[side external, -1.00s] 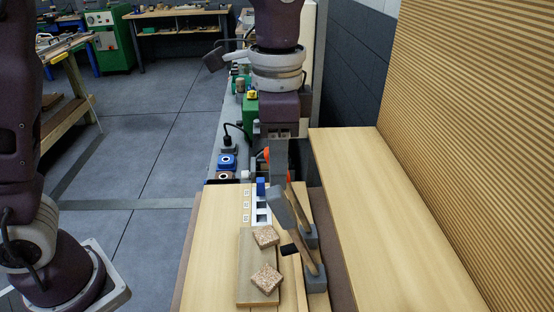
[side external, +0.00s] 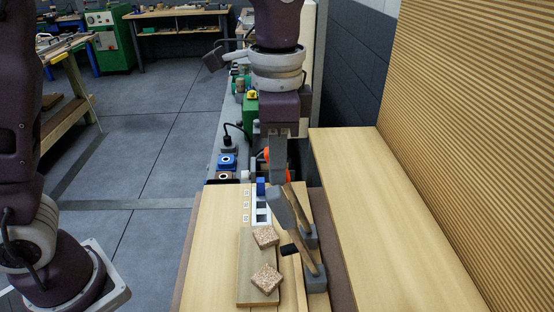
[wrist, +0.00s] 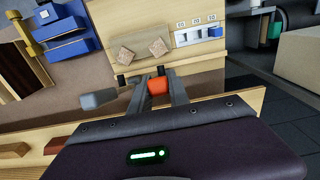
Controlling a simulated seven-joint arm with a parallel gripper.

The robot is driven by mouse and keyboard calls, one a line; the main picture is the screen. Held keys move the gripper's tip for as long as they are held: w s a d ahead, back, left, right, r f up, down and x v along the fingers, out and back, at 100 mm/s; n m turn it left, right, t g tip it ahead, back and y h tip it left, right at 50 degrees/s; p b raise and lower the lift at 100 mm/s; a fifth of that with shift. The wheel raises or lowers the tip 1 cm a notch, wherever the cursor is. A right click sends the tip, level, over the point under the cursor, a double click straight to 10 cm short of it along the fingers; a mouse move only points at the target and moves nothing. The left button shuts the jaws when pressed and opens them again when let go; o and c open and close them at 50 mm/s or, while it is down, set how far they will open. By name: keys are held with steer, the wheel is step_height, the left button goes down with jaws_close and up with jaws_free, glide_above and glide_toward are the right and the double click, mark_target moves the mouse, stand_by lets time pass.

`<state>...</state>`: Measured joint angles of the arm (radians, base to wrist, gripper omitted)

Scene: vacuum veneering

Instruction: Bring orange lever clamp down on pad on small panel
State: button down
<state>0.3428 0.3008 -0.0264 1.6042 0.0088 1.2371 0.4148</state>
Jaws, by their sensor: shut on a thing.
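The orange lever end (wrist: 158,86) is between the two fingertips of my gripper (wrist: 160,88) in the wrist view, and my gripper is shut on it. In the side view, orange (side external: 289,151) shows only in part behind my gripper (side external: 280,165). The small panel (side external: 245,262) lies flat with two speckled square pads, a far one (side external: 265,237) and a near one (side external: 266,278). The wrist view shows the pads too (wrist: 158,47) (wrist: 126,55). A black clamp tip (side external: 289,250) is beside the panel's right side. Contact with a pad cannot be told.
A second clamp with a grey handle (wrist: 100,99) stands close beside my gripper. Grey clamp bases (side external: 317,280) stand right of the panel. A white switch strip (side external: 262,208) with a blue block lies beyond it. The wide board (side external: 390,220) at right is clear.

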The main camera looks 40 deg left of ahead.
stand_by(0.7)
steer(key=shift+s+a+f, duration=0.15)
steer(key=shift+s+a, duration=0.2)
steer(key=shift+s+a+f+t+h, duration=1.65)
steer(key=shift+s+f+t+h, duration=0.05)
steer(key=shift+s, duration=0.05)
steer(key=c, duration=1.2)
jaws_free()
steer(key=shift+c, duration=0.2)
steer(key=v, duration=0.7)
